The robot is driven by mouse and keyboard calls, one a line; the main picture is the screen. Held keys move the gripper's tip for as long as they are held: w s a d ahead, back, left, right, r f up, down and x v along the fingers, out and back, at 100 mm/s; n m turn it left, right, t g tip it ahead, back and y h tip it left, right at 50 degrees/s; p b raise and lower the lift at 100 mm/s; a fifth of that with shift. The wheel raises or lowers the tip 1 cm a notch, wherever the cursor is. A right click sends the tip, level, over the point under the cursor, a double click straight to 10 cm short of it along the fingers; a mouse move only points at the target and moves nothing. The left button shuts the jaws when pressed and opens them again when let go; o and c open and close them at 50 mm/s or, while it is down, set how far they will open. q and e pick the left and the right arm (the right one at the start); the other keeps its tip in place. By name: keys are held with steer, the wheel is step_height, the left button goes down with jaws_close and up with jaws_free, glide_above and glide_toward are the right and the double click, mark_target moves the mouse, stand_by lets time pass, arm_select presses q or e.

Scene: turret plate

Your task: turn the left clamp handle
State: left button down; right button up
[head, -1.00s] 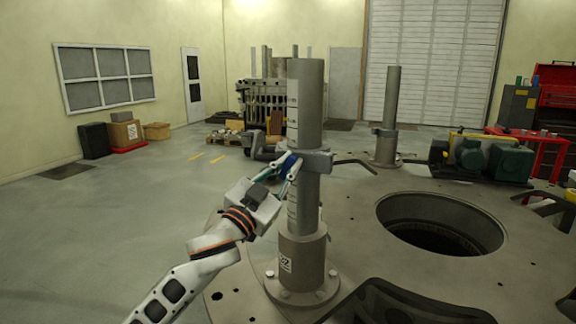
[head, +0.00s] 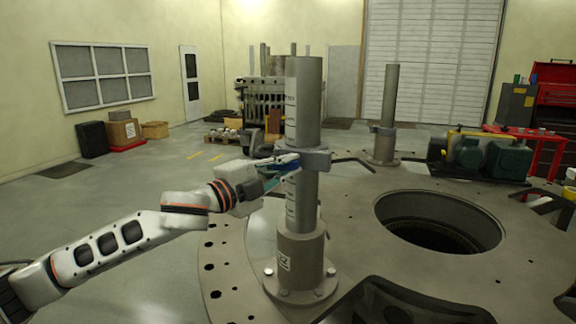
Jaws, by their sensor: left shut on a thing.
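A grey clamp (head: 316,159) sits around the nearer upright post (head: 308,105), about halfway up. Its blue handle (head: 287,157) is on the clamp's left side. My left gripper (head: 285,167) reaches in from the left and is shut on the handle; its fingers partly hide it. A similar collar (head: 383,131) is on the farther post (head: 390,95). My right gripper does not show.
The posts stand on a large round turret plate (head: 345,225) with a wide round hole (head: 440,222). Green motors (head: 485,156) stand on the plate at the right. A black curved part (head: 385,303) lies at the front.

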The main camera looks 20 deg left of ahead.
arm_select(q)
steer(key=shift+m+g, duration=0.4)
steer(key=shift+m, duration=0.6)
steer(key=c, duration=2)
jaws_free()
steer(key=shift+c, duration=0.2)
steer(key=shift+s, duration=0.1)
steer(key=v, duration=1.2)
steer(key=shift+r, duration=0.1)
